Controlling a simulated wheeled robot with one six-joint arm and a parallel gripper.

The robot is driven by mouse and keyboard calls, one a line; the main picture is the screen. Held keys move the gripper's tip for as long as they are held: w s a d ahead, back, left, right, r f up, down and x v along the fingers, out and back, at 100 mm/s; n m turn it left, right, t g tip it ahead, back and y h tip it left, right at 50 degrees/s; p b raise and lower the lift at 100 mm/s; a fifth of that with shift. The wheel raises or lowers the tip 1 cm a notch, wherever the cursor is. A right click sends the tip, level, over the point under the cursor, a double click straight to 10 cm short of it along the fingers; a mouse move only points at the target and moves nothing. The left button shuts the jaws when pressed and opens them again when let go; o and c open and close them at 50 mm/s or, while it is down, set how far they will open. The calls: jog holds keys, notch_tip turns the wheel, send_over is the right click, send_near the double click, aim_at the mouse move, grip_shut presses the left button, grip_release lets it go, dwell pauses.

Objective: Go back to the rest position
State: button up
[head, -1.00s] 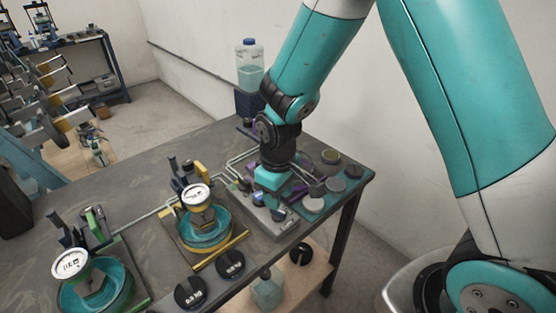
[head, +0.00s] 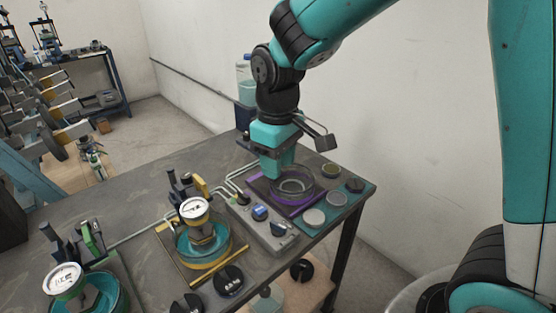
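My gripper (head: 278,172) is a teal block pointing down at the end of my arm, above the back right part of the grey table (head: 120,205). It is just left of and behind a round clear dish on a purple base (head: 292,186). A small dark piece sticks out to the right of my wrist. The fingers are seen from the side and run together, so I cannot tell whether they are open or shut. Whether the tips touch anything is hidden.
A grey control box (head: 262,228) with knobs stands in front of my gripper. Two teal chambers with white dials, one yellow-trimmed (head: 203,243) and one green-trimmed (head: 88,296), stand to the left. A teal tray (head: 350,198) with round discs lies at right. A clear bottle (head: 244,68) is behind my arm.

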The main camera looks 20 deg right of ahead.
dwell(0.4)
jog(key=s+a+r+y, duration=0.2)
jog(key=s+r, duration=0.1)
jog(key=s, duration=0.6)
jog(key=s+a+r+y, duration=0.2)
jog(key=s+r, duration=0.1)
jog(key=s, duration=0.6)
jog(key=shift+s+a+n, duration=0.25)
jog(key=shift+s+n, duration=0.05)
jog(key=shift+s, duration=0.05)
